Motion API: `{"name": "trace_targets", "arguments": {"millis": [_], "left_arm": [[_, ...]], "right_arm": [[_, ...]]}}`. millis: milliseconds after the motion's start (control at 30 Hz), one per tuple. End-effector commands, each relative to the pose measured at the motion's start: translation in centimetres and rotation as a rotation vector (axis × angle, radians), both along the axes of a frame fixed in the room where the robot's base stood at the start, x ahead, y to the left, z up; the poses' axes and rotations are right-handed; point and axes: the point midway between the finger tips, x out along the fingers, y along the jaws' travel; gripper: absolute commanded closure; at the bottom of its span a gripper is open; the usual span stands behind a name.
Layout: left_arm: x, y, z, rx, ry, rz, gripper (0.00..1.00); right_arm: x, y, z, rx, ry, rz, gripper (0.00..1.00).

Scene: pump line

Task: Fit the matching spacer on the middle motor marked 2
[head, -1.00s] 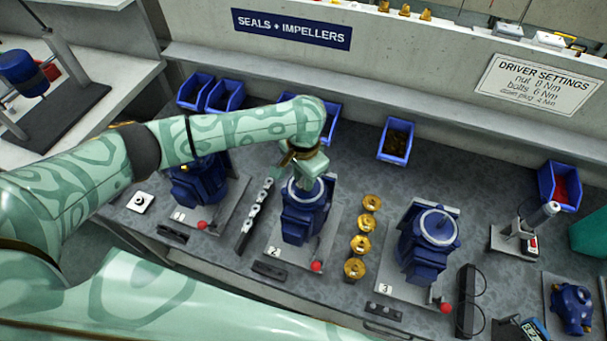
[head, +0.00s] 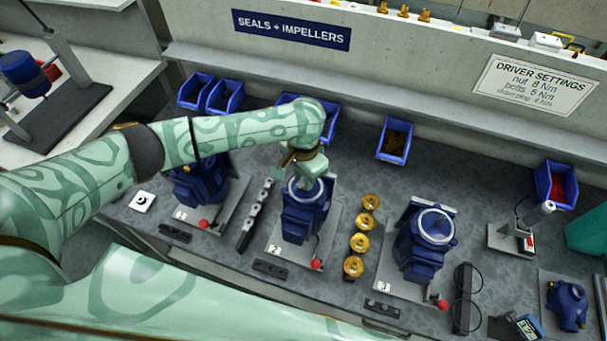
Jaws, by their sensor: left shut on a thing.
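The middle motor (head: 301,222) is blue and stands upright on a grey plate with a label "2" (head: 274,248). My left gripper (head: 306,184) is over its top, pointing down. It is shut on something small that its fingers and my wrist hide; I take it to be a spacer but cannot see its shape. I cannot tell whether the held thing touches the motor's shaft. A black strip with several pale metal pieces (head: 255,216), possibly the spacers, lies left of the middle motor. My right gripper is not in view.
Motor 1 (head: 198,186) stands at left, partly behind my arm, and motor 3 (head: 424,240) at right. Several brass impellers (head: 360,243) line up between motors 2 and 3. Blue bins (head: 395,141) stand along the back. A red knob (head: 317,264) sits at the plate's front.

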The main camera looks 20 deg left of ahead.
Motion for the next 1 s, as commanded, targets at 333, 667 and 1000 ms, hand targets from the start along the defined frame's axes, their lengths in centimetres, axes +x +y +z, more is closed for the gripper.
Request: {"name": "trace_targets", "arguments": {"millis": [333,667,1000], "left_arm": [[-0.01,0.02,-0.1,0.001,0.001,0.001,0.95],[0.0,0.02,-0.19,0.0,0.0,0.001,0.49],[0.02,0.03,-0.18,0.0,0.0,0.001,0.21]], "right_arm": [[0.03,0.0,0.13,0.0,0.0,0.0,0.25],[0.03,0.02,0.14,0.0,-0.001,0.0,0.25],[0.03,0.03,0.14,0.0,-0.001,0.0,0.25]]}}
